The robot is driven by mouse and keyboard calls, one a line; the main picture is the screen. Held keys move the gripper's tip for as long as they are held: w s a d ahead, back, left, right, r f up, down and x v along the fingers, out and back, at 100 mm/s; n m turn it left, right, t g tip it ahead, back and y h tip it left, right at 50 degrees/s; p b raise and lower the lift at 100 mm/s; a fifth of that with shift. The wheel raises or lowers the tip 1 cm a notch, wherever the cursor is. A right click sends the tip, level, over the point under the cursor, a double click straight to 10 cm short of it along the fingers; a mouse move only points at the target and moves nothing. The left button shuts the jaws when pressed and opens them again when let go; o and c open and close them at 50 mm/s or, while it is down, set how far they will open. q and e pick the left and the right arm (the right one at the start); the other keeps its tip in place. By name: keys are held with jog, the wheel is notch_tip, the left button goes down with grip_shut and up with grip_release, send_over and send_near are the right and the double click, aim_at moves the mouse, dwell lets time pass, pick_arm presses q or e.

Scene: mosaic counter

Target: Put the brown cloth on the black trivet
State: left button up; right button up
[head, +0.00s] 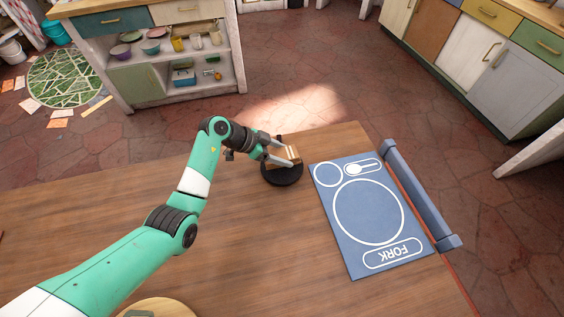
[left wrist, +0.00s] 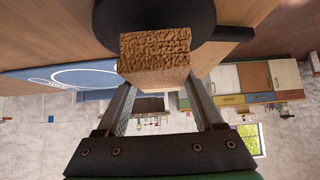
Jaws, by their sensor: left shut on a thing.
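The brown cloth (head: 284,155) is a small folded block with a rough weave. My left gripper (head: 279,150) is shut on it. In the left wrist view the cloth (left wrist: 155,50) sits between the two fingers. The black trivet (head: 283,177) is a round dark disc on the wooden counter, and the cloth is over it in the head view. The trivet also shows behind the cloth in the left wrist view (left wrist: 205,18). I cannot tell whether the cloth touches the trivet. My right gripper is not in view.
A blue placemat (head: 345,245) with white outlines lies right of the trivet on the counter (head: 240,240). A blue bar (head: 420,195) runs along the counter's right edge. A round wooden item (head: 160,307) is at the front edge. The counter left of the trivet is clear.

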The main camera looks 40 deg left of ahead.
pick_arm(q)
notch_tip(320, 180, down, 3)
jog(key=shift+r+b, duration=0.15)
jog(key=shift+b, duration=0.45)
jog(key=shift+r, duration=0.15)
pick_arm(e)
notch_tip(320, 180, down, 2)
pick_arm(q)
jog(key=o, duration=1.5)
jog(key=shift+s+r, duration=0.1)
jog(key=shift+r, duration=0.05)
jog(key=p+v, duration=0.7)
jog(key=v, duration=0.4)
jog(key=shift+s+a+r, duration=0.15)
jog(key=shift+s+a, duration=0.05)
jog(key=shift+s, duration=0.05)
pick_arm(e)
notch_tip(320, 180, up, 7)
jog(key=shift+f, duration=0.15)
